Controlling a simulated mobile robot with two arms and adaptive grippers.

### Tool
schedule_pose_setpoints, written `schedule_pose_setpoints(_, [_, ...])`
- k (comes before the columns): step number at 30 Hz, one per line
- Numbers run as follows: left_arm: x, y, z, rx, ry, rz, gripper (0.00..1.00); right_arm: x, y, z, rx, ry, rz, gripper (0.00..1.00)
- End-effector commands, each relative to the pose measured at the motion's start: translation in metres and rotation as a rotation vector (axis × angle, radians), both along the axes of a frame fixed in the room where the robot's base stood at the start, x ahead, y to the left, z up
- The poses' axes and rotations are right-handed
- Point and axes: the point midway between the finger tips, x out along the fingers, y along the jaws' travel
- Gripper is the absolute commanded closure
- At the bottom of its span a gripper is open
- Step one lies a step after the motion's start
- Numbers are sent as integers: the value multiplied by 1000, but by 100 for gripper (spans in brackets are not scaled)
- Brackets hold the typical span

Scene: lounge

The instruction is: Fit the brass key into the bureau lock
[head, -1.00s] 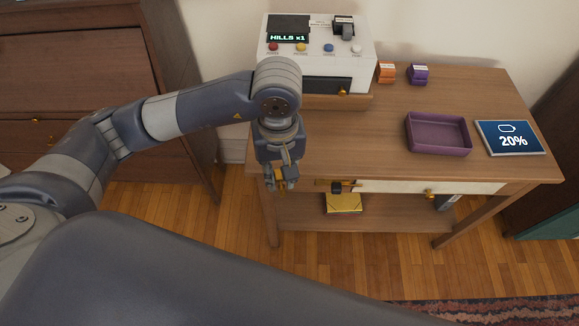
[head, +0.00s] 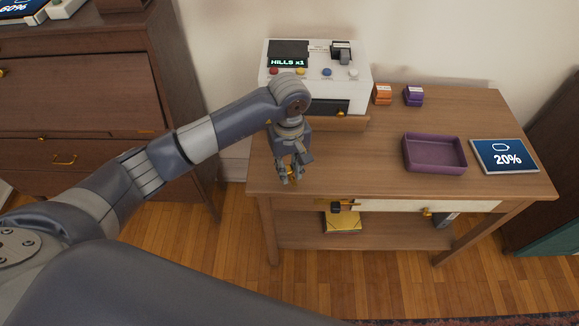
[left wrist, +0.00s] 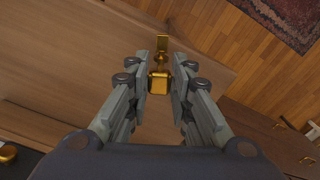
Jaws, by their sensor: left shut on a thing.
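My left gripper (head: 291,179) is shut on the brass key and holds it over the left front of the side table's top. In the left wrist view the brass key (left wrist: 160,82) sits between the two fingertips (left wrist: 160,90), its block-like part in the grip and its narrower part pointing out beyond them. In the head view the fingers mostly hide the key. The dark wooden bureau (head: 85,95) stands at the left with its sloping front closed. I cannot clearly make out its lock. My right gripper is not in view.
The side table (head: 350,170) carries a white machine (head: 315,75), a purple tray (head: 435,153), an orange block (head: 383,95), a purple block (head: 414,96) and a 20% display (head: 504,156). A yellow item (head: 342,222) lies on its lower shelf. Floor shows between bureau and table.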

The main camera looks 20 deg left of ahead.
Motion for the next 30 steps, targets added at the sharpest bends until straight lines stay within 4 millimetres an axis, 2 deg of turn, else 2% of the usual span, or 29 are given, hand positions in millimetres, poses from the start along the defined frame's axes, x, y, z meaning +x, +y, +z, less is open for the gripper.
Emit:
schedule_pose_setpoints(8, [19,5,-1,-1,0,2,95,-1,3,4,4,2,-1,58])
schedule_pose_setpoints(12, [16,4,-25,-2,6,0,95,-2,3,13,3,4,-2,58])
schedule_pose_setpoints(15, [17,5,-34,-1,2,0,95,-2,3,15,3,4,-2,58])
schedule_pose_setpoints(27, [18,5,-41,0,-1,-1,95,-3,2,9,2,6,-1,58])
schedule_pose_setpoints(28, [18,5,-40,0,-1,-1,75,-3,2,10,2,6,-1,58])
schedule_pose_setpoints(30, [17,5,-39,-1,-1,-1,59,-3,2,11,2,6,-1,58])
